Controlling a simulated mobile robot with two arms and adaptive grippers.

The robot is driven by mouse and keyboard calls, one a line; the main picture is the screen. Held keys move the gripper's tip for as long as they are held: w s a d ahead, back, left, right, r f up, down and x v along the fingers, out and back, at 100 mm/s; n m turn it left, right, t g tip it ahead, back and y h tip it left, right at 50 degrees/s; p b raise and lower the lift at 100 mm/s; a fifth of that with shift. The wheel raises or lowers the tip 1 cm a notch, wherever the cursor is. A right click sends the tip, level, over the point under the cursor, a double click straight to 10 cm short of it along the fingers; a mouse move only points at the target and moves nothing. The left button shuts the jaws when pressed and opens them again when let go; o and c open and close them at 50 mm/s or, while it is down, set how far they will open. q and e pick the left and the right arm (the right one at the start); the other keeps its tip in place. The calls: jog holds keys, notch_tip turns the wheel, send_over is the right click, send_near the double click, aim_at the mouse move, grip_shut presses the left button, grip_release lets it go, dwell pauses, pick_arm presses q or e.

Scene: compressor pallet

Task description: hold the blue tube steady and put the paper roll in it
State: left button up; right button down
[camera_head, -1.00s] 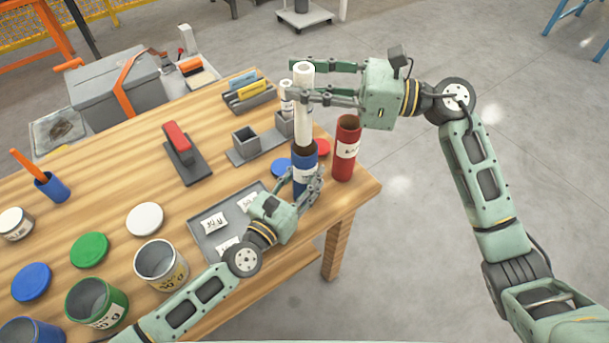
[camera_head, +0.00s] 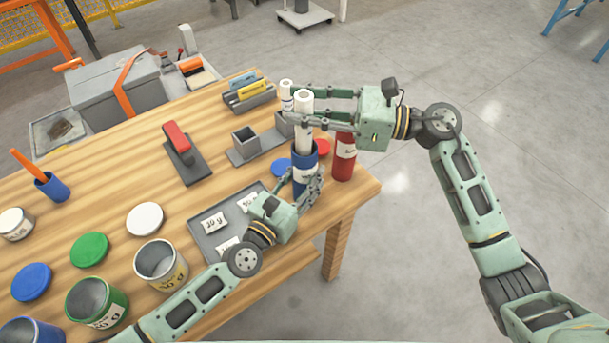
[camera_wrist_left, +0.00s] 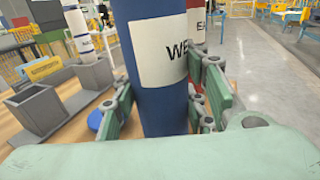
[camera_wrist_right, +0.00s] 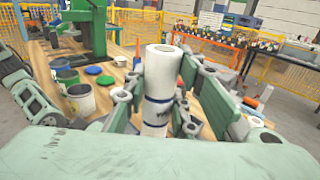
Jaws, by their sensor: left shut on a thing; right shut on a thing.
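The blue tube (camera_head: 307,153) stands upright near the table's right end. In the left wrist view the tube (camera_wrist_left: 155,110), with a white label, is between the fingers of my left gripper (camera_head: 308,182), which is shut on it. The white paper roll (camera_head: 304,135) stands upright above the tube, its lower end inside the tube's mouth. My right gripper (camera_head: 299,106) is shut on the roll's upper part, which also shows in the right wrist view (camera_wrist_right: 162,72). The roll's lower end is hidden inside the tube.
A red tube (camera_head: 344,160) stands close on the right of the blue tube. Another white roll (camera_head: 286,90) stands behind, near a grey holder (camera_head: 245,140). A grey tray (camera_head: 207,240) lies left of the left gripper. Floor is open beyond the table's right edge.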

jog(key=c, duration=1.4)
grip_release()
jog(key=shift+o, duration=0.2)
jog(key=shift+d, duration=0.1)
jog(key=s+d, duration=0.1)
jog(key=d, duration=1)
jog(key=shift+s+d, duration=0.35)
jog(key=shift+s, duration=0.05)
pick_arm(q)
jog(key=o, duration=1.2)
